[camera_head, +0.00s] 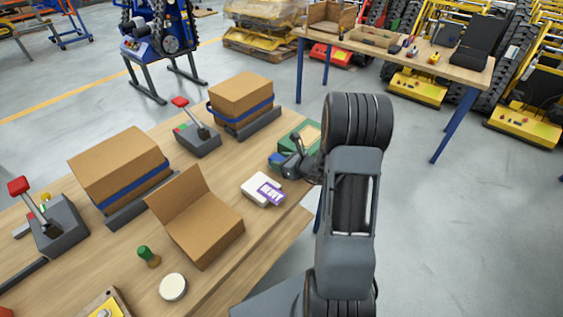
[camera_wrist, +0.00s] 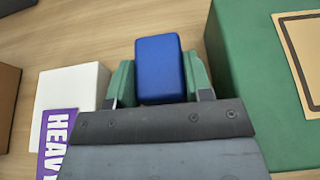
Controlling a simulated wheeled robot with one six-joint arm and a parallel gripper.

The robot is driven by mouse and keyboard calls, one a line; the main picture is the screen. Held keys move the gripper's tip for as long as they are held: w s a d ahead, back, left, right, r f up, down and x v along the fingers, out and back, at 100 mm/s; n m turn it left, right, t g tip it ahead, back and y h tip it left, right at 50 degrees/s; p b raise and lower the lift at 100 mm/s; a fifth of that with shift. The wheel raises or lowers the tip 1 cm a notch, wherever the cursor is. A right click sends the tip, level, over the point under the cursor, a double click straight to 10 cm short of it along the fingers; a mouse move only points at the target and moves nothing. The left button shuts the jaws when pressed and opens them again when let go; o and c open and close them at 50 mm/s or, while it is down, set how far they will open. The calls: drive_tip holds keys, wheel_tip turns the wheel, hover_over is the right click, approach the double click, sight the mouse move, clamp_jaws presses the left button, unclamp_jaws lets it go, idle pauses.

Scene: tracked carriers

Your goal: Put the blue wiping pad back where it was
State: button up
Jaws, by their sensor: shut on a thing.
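The blue wiping pad (camera_wrist: 161,69) is a small rounded block held between the two green fingers of my gripper (camera_wrist: 160,82) in the wrist view. My gripper is shut on it, with wooden tabletop showing beyond. In the head view the pad (camera_head: 275,159) shows as a small blue patch at the gripper's end (camera_head: 280,163), near the right edge of the table. Whether the pad touches the tabletop cannot be told.
A green box (camera_wrist: 264,145) with a tan panel stands close right of my gripper. A white box (camera_wrist: 72,88) with a purple HEAVY label is close left. An open cardboard box (camera_head: 208,228), a white round lid (camera_head: 173,287) and lever units (camera_head: 198,140) share the table (camera_head: 125,228).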

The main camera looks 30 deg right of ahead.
drive_tip(key=shift+f, duration=0.2)
drive_tip(key=o, duration=0.9)
drive_tip(key=shift+o, duration=0.2)
drive_tip(key=shift+r, duration=0.1)
